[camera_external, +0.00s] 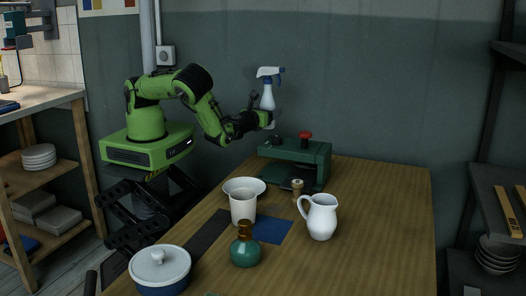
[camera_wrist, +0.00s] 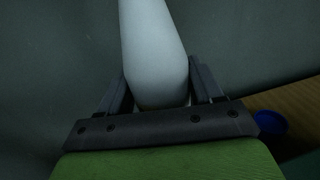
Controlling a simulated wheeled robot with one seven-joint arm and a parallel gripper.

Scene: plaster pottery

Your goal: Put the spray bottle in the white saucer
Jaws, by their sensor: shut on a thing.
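The spray bottle (camera_external: 267,96) is white with a blue and white spray head. My gripper (camera_external: 267,121) is shut on its lower part and holds it upright in the air, above and behind the back left edge of the table. In the wrist view the white bottle body (camera_wrist: 153,50) stands between the two fingers of my gripper (camera_wrist: 160,88). The white saucer (camera_external: 244,184) is on the table, below the bottle and nearer the camera. A white cup (camera_external: 243,208) stands in front of it and hides part of it.
A green machine with a red knob (camera_external: 305,135) stands at the back of the table (camera_external: 385,220). A white pitcher (camera_external: 320,218), a green bottle (camera_external: 244,252), a lidded pot (camera_external: 160,274) and a small spool-like item (camera_external: 297,187) stand around the saucer. The table's right side is clear.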

